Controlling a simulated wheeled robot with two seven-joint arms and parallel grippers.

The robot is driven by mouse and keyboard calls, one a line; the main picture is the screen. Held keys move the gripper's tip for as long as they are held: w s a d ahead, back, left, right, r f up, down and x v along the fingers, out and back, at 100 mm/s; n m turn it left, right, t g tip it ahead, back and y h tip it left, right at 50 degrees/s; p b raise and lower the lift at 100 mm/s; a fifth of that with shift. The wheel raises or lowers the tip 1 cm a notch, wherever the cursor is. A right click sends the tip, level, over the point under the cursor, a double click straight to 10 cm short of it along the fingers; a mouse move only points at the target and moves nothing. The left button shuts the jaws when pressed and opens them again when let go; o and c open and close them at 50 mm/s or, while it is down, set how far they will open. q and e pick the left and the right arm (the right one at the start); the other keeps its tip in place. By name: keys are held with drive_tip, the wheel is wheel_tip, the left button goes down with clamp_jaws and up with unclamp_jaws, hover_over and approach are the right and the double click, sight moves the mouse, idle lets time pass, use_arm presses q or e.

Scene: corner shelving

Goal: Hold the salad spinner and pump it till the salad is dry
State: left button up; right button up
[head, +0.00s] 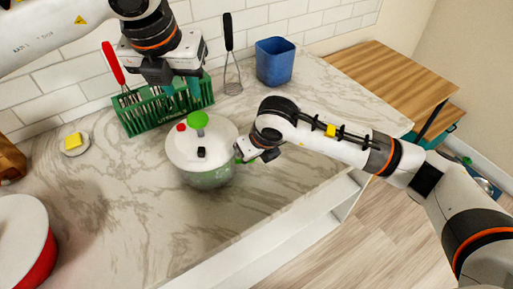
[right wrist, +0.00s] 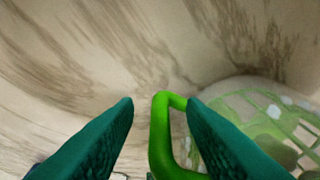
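The salad spinner (head: 186,150) stands upright on the marble counter, with a white lid, a green knob (head: 197,120) on top, and a red and a black part on the lid. My right gripper (head: 247,155) is at its right side. In the right wrist view the green handle (right wrist: 159,135) lies between the teal fingers (right wrist: 160,104), close to the right one, with a clear gap to the left one. Salad shows dimly through the clear bowl (right wrist: 265,120). My left gripper (head: 181,87) hangs behind the spinner, above the green rack, its fingers apart and empty.
The green rack (head: 141,117) holds utensils, including one with a red handle (head: 112,62). A whisk (head: 231,70) and a blue container (head: 275,62) stand along the wall. A yellow sponge (head: 73,141) lies on a dish at left. A red-and-white pot (head: 45,262) is front left.

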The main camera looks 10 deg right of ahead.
clamp_jaws()
idle(0.4)
drive_tip(key=shift+c, duration=0.8)
unclamp_jaws()
clamp_jaws()
use_arm(q)
drive_tip(key=shift+c, duration=0.6)
